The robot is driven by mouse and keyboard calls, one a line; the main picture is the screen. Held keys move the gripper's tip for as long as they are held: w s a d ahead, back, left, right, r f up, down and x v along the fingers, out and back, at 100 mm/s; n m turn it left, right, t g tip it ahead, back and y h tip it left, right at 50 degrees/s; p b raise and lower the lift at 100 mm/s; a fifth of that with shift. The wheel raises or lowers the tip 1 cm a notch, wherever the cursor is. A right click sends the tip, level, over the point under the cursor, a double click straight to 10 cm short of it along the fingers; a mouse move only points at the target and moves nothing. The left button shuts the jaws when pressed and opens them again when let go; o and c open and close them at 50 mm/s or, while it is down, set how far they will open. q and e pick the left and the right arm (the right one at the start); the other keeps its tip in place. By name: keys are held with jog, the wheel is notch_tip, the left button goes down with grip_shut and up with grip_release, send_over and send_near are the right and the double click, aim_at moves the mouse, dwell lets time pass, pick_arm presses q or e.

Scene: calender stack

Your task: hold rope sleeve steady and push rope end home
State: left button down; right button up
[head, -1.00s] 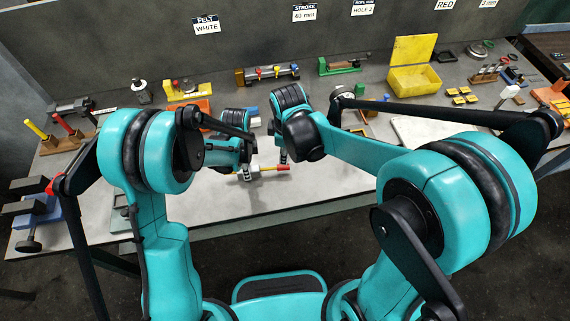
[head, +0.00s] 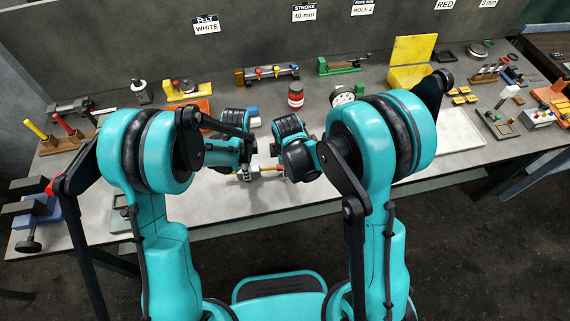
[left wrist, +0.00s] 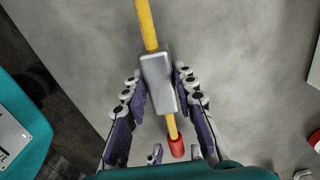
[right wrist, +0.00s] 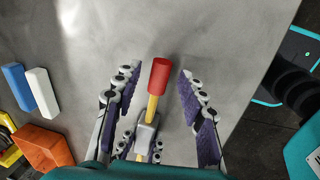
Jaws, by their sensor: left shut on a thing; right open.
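The silver rope sleeve (left wrist: 158,80) sits between the fingers of my left gripper (left wrist: 160,76), which is shut on it just above the bench. A yellow rope (left wrist: 146,22) runs through the sleeve and out both sides. Its short end carries a red tip (right wrist: 158,76). My right gripper (right wrist: 160,74) is open, with its fingers on either side of the red tip and gaps on both sides. The sleeve also shows in the right wrist view (right wrist: 147,132).
A red jar (head: 296,96) stands behind my grippers. An orange tray (right wrist: 42,150) and blue and white blocks (right wrist: 42,90) lie off to the side. The grey bench (head: 270,205) is clear in front, down to its edge.

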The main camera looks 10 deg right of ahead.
aim_at(276, 167)
jog(key=shift+w+f, duration=0.1)
jog(key=shift+f, duration=0.35)
jog(key=shift+c, duration=0.4)
grip_shut()
jog(key=shift+a, duration=1.45)
jog(key=shift+o, duration=0.4)
grip_release()
jog(key=shift+d, duration=0.1)
jog(key=shift+r, duration=0.1)
notch_tip(276, 167, up, 12)
jog(key=s, duration=0.2)
jog(key=shift+s, duration=0.2)
jog(key=shift+f, duration=0.2)
